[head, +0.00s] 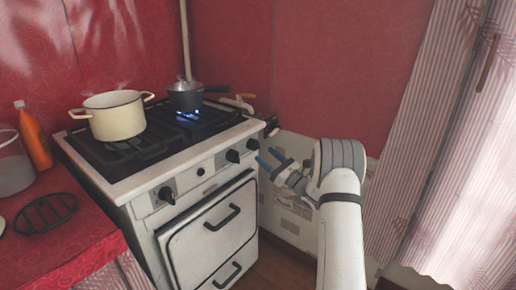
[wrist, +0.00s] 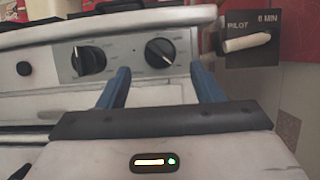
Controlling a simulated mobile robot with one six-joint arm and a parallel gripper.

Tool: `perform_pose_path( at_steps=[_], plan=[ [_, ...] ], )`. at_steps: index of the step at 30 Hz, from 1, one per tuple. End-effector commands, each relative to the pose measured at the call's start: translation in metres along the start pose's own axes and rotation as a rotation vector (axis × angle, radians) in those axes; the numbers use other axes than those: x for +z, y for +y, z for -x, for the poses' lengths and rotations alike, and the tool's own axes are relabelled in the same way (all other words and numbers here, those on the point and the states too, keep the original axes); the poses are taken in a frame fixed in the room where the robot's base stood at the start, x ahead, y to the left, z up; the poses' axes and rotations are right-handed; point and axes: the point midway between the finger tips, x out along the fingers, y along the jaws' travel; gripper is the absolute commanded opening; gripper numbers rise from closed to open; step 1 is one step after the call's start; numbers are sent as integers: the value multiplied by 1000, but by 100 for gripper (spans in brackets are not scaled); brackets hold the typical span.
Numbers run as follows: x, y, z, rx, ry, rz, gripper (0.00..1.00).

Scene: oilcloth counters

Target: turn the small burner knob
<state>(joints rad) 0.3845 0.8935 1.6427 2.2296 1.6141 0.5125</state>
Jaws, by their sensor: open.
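The white stove (head: 220,215) has black knobs on its front panel. The rightmost knob (head: 253,144) also shows in the wrist view (wrist: 160,52), where it appears between my fingertips, beyond them. Another black knob (head: 233,156) sits just left of it and shows in the wrist view too (wrist: 92,61). A third knob (head: 167,194) is at the panel's left. No label tells me which one is the small burner's. My gripper (head: 268,158), with blue fingers, is open and empty before the panel's right end; in the wrist view (wrist: 161,72) no contact shows.
A dark saucepan (head: 185,97) stands over a blue flame at the back right. A cream pot (head: 115,115) stands at the left. Oven handles (head: 222,218) project below the panel.

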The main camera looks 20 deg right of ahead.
Motion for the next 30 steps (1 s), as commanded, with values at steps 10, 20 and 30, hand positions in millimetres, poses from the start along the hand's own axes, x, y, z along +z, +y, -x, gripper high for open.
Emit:
perform_pose_path(
  at_steps=[10,20,30],
  plan=[
    [-1,0,-47,0,0,4,60],
    [0,0,-52,-1,1,3,60],
    [0,0,-52,0,1,4,32]
  ],
)
